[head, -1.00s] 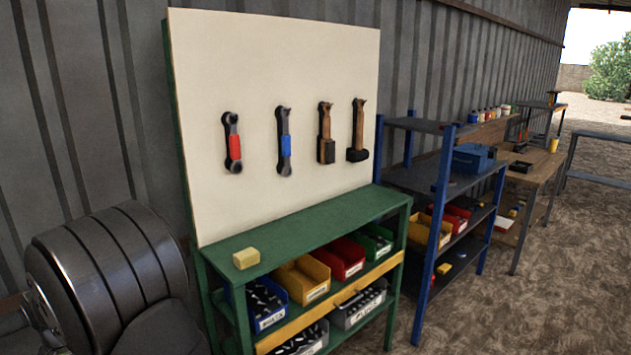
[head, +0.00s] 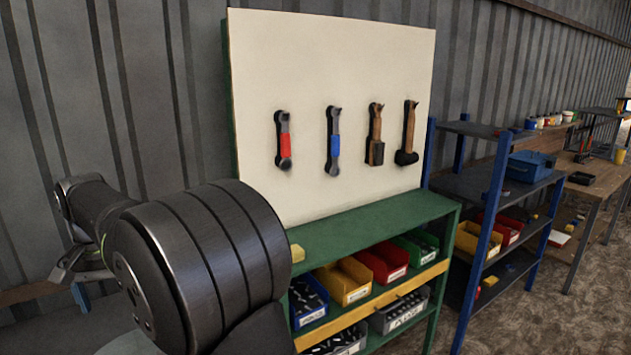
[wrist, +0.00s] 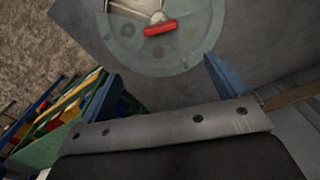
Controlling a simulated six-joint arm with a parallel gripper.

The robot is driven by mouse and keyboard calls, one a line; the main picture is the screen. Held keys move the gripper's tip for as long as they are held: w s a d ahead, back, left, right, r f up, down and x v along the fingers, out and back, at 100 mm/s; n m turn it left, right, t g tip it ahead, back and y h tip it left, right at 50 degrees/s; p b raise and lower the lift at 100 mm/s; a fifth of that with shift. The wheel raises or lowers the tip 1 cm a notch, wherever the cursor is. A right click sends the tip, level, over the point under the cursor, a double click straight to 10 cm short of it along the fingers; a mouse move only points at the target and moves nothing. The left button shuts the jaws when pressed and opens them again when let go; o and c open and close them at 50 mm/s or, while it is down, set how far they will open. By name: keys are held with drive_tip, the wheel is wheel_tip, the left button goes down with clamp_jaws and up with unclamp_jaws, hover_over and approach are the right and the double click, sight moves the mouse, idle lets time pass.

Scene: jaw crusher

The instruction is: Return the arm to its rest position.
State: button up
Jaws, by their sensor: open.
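My arm fills the lower left of the head view, in front of the corrugated wall. Part of my gripper (head: 80,272) shows at its far left, in free air and well apart from the tool board. In the wrist view my gripper (wrist: 162,88) has two blue fingers spread wide with nothing between them. Beyond the fingers is a grey round plate with a short red bar (wrist: 160,28) on it; I cannot tell what it belongs to.
A white board (head: 340,60) holds two wrenches and two hammers. Below it a green rack (head: 370,225) carries coloured bins and a yellow block (head: 297,253). A blue-posted shelf (head: 455,185) and wooden bench stand at right. Bare wall (head: 130,90) is behind my arm.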

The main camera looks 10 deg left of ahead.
wheel_tip(320, 180, down, 17)
drive_tip(key=shift+f, duration=0.35)
drive_tip(key=n, duration=0.4)
drive_tip(key=shift+r, duration=0.1)
drive_tip(key=shift+n, duration=2.5)
drive_tip(key=shift+o, duration=1)
